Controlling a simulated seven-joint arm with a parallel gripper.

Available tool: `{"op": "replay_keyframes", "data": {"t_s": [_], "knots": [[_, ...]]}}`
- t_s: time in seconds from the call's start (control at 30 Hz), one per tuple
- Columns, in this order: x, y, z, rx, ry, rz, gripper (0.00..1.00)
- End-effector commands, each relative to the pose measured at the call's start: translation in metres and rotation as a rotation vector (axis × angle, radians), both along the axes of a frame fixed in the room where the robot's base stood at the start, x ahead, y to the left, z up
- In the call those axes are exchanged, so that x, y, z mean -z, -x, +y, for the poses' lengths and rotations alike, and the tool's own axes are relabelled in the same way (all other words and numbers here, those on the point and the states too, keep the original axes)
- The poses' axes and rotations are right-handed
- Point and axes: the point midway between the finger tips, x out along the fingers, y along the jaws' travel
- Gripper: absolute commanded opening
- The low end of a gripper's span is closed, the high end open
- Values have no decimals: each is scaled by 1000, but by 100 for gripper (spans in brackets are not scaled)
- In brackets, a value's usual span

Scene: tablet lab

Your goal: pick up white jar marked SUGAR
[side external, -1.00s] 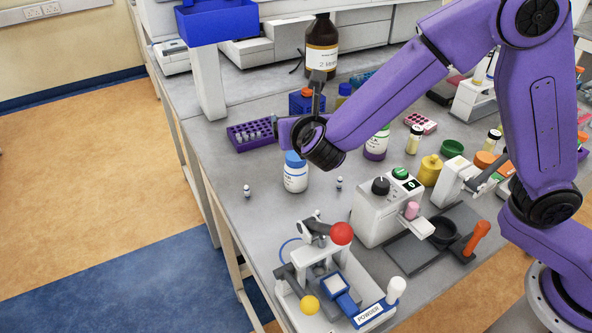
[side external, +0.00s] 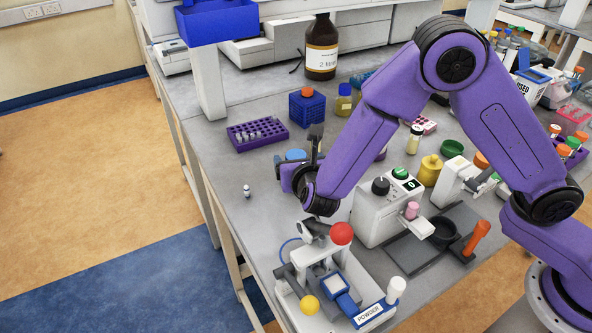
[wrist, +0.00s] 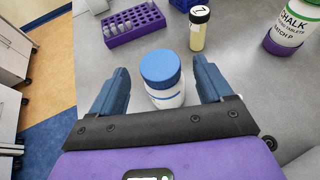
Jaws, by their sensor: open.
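A white jar with a blue lid (wrist: 160,68) stands upright on the bench, seen between my two fingers in the wrist view. Its label (wrist: 168,99) is only partly in view and I cannot read SUGAR on it. In the side view only its blue lid (side external: 295,155) shows, with my gripper hiding the rest. My gripper (wrist: 161,78) is open, one finger to each side of the jar in the picture, with gaps showing. I cannot tell how far down the jar the fingertips reach.
A purple rack (side external: 257,134) and blue cube rack (side external: 307,107) stand behind. A yellow vial (wrist: 198,30) and CHALK jar (wrist: 288,28) stand beyond the right finger. A white instrument (side external: 375,212) and POWDER device (side external: 330,285) are nearby.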

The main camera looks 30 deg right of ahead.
Motion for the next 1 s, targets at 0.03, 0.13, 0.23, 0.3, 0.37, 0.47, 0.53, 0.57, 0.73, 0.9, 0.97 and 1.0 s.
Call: {"op": "replay_keyframes", "data": {"t_s": [0.03,0.13,0.23,0.3,0.37,0.47,0.53,0.57,0.73,0.9,0.97,1.0], "knots": [[3,-9,-5,5,0,0,79],[10,-23,-10,5,0,1,79],[14,-35,-13,4,0,0,79],[16,-40,-15,5,-1,0,79],[17,-42,-15,3,-1,1,79],[18,-44,-16,1,-1,1,79],[18,-44,-16,1,-1,1,79],[18,-44,-16,1,-1,1,79],[18,-43,-16,2,0,0,40],[17,-43,-15,2,-1,0,20],[17,-43,-15,2,-1,0,20],[17,-43,-15,2,-1,0,20]]}}
